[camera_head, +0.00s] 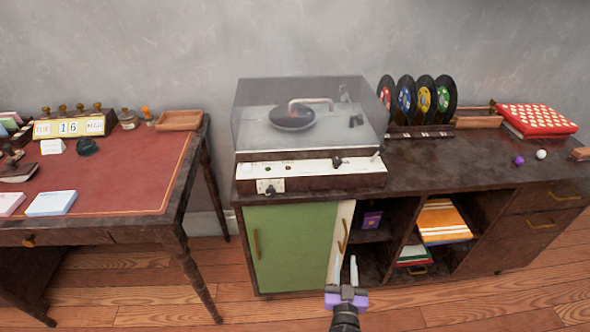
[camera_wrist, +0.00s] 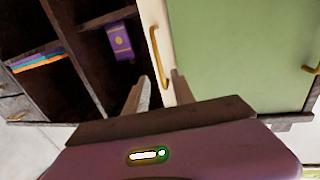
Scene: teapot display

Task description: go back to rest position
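My gripper (camera_head: 345,268) is in front of the lower part of the cabinet, low and near the cream door (camera_head: 342,225). Its two fingers stand apart, and in the wrist view (camera_wrist: 160,92) I see nothing held between them. The cream door's brass handle (camera_head: 343,238) is just beyond the fingertips; it also shows in the wrist view (camera_wrist: 158,58). I see no contact with it, though the exact gap is hard to tell. The green door (camera_head: 292,245) is left of the gripper in the head view.
Right of the cream door, open compartments hold a purple box (camera_head: 371,220) and orange books (camera_head: 442,222). A record player (camera_head: 305,130) and a record rack (camera_head: 418,131) stand on top. A desk (camera_head: 125,170) is at left. Bare wooden floor (camera_head: 270,312) lies in front.

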